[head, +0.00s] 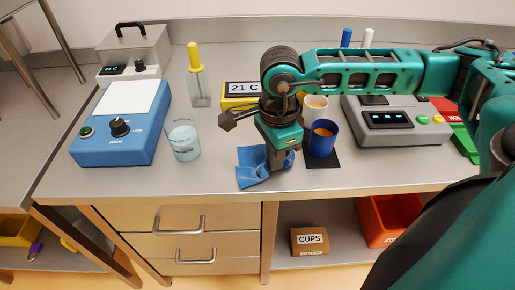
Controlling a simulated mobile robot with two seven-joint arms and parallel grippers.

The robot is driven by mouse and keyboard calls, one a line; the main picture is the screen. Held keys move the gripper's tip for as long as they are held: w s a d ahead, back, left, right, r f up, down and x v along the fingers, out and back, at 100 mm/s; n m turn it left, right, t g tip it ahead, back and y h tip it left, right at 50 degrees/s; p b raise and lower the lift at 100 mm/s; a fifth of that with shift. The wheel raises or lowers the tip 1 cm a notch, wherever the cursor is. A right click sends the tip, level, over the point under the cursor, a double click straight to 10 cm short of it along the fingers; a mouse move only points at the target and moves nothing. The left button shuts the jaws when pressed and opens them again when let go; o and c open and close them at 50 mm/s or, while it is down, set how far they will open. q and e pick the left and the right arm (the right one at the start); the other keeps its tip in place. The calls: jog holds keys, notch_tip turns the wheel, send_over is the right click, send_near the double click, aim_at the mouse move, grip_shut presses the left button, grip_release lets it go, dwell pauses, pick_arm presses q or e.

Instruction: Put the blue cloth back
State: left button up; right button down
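The blue cloth (251,178) lies crumpled on the grey bench near its front edge, in the middle of the head view. My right gripper (279,164) points down over the right part of the cloth, with its dark fingers at or against the fabric. I cannot tell whether the fingers are spread or closed on the cloth, because the gripper body hides part of it. My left gripper is not in the head view.
A blue cup (323,141) stands on a black mat just right of my gripper. A glass beaker (184,138) and a blue stirrer (118,128) stand to the left. A yellow thermometer display (240,88) and grey scale-like device (399,130) are behind and right.

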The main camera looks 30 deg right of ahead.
jog(key=c, duration=0.9)
grip_release()
jog(key=shift+r, duration=0.1)
jog(key=shift+s+r+p, duration=0.3)
jog(key=shift+r+p, duration=0.05)
jog(key=shift+r, duration=0.35)
jog(key=shift+s+r+p, duration=0.25)
jog(key=shift+r+p, duration=0.1)
jog(key=shift+r, duration=0.35)
jog(key=s+r, duration=0.3)
jog(key=r, duration=0.4)
jog(key=shift+w+a+f, duration=0.15)
jog(key=shift+a+f, duration=0.05)
jog(key=shift+a, duration=0.05)
jog(key=shift+c, duration=1.4)
jog(key=w+f, duration=0.1)
jog(key=w+a+f, duration=0.1)
jog(key=f, duration=0.1)
jog(key=w+a+f, duration=0.1)
jog(key=f, duration=0.1)
jog(key=shift+w+a, duration=0.1)
grip_shut()
jog(key=shift+f, duration=0.65)
